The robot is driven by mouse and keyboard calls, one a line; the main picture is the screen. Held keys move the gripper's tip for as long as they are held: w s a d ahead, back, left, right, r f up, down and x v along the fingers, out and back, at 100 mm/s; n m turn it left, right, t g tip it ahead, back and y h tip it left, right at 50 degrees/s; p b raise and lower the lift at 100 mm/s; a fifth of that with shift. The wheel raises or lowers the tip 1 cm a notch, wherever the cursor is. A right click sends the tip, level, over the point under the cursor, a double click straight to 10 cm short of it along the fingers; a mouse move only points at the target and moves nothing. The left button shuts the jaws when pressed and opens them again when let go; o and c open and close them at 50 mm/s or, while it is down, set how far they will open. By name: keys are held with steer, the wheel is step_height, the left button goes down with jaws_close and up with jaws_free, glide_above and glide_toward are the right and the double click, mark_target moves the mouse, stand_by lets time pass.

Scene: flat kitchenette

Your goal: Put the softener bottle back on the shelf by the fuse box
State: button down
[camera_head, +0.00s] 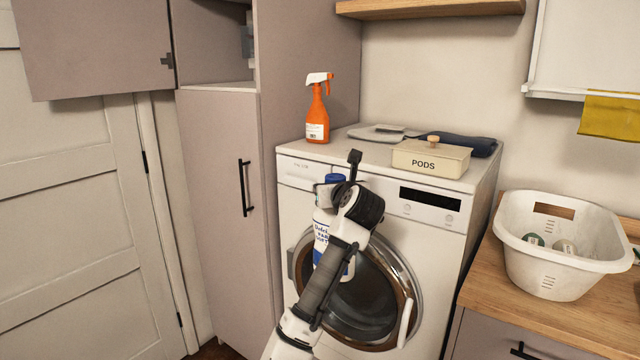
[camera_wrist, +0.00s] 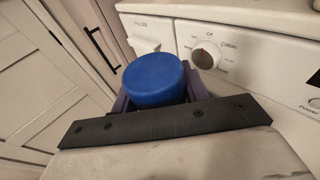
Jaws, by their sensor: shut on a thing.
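The softener bottle (camera_head: 323,228) is white with a blue cap and blue lettering. It hangs upright in front of the washing machine, held by my gripper (camera_head: 345,183), which is shut on it near the top. The arm hides part of the bottle. In the wrist view the blue cap (camera_wrist: 154,77) sits between the gripper's fingers. An open upper cupboard at the left has a bare shelf board (camera_head: 215,86); a small grey-blue item (camera_head: 247,42), partly hidden, is at its right inner side. I cannot tell whether that is the fuse box.
On the washing machine (camera_head: 290,172) stand an orange spray bottle (camera_head: 317,115), a PODS box (camera_head: 430,160) and a dark folded cloth (camera_head: 462,143). An open cupboard door (camera_head: 95,45) juts out left. A wooden shelf (camera_head: 430,8) is above. A white basket (camera_head: 560,270) sits right.

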steer(key=shift+n+y, duration=0.3)
steer(key=shift+y, duration=0.1)
steer(key=a+f, duration=0.1)
steer(key=f, duration=0.8)
steer(key=s+a+f, duration=0.1)
steer(key=f, duration=0.3)
steer(key=shift+a+f, duration=0.2)
steer(key=shift+a, duration=0.1)
steer(key=s+f, duration=1.1)
steer(key=f, duration=0.5)
steer(key=s+f, duration=1)
steer(key=f, duration=0.6)
step_height(320, 180, down, 11)
steer(key=w+m+h, duration=0.1)
steer(key=m+h, duration=0.2)
steer(key=h, duration=0.1)
steer(key=shift+w+a+f+t, duration=0.2)
steer(key=shift+w+a+t, duration=0.1)
steer(key=shift+w, duration=0.1)
steer(key=shift+d, duration=0.15)
